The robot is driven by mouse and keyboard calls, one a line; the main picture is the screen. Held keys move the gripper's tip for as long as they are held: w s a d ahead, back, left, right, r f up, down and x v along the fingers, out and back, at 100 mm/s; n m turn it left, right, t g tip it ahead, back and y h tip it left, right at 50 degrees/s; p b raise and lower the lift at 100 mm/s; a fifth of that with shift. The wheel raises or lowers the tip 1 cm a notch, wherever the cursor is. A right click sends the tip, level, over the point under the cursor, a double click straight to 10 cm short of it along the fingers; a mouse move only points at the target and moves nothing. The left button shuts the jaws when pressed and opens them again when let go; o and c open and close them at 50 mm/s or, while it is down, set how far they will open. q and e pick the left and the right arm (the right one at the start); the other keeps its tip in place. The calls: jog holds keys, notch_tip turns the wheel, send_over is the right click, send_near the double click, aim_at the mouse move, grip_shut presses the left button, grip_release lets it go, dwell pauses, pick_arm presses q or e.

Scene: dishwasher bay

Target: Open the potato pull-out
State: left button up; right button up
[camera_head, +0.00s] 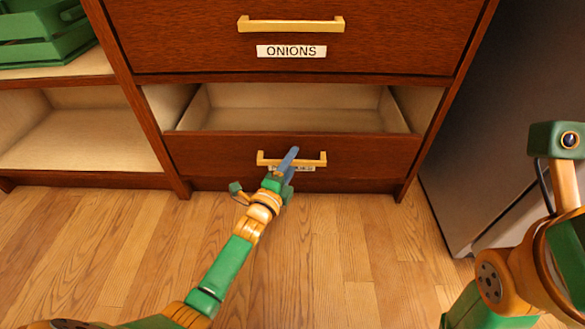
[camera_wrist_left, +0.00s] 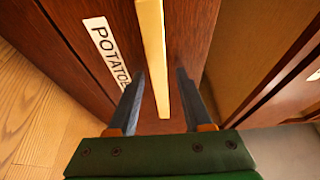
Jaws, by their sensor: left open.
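The potato pull-out (camera_head: 220,155) is the lower dark red-brown wood drawer. It stands pulled out, and its pale, empty inside shows behind the front. Its brass bar handle (camera_head: 316,159) is on the front. The label below is mostly hidden by my left gripper (camera_head: 291,160); in the left wrist view the label (camera_wrist_left: 106,50) reads "POTATO", with its end hidden. In that view the two dark fingers of my left gripper (camera_wrist_left: 160,74) are apart, one on each side of the handle (camera_wrist_left: 152,40). I cannot tell whether they touch it. My right gripper's fingers are not in view.
The closed onions drawer (camera_head: 180,35) is directly above. An open shelf (camera_head: 80,125) and a green crate (camera_head: 40,52) are at the left. A grey appliance (camera_head: 490,110) stands at the right. The wooden floor (camera_head: 340,250) in front is clear.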

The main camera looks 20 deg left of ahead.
pick_arm(q)
grip_shut()
dwell(1.4)
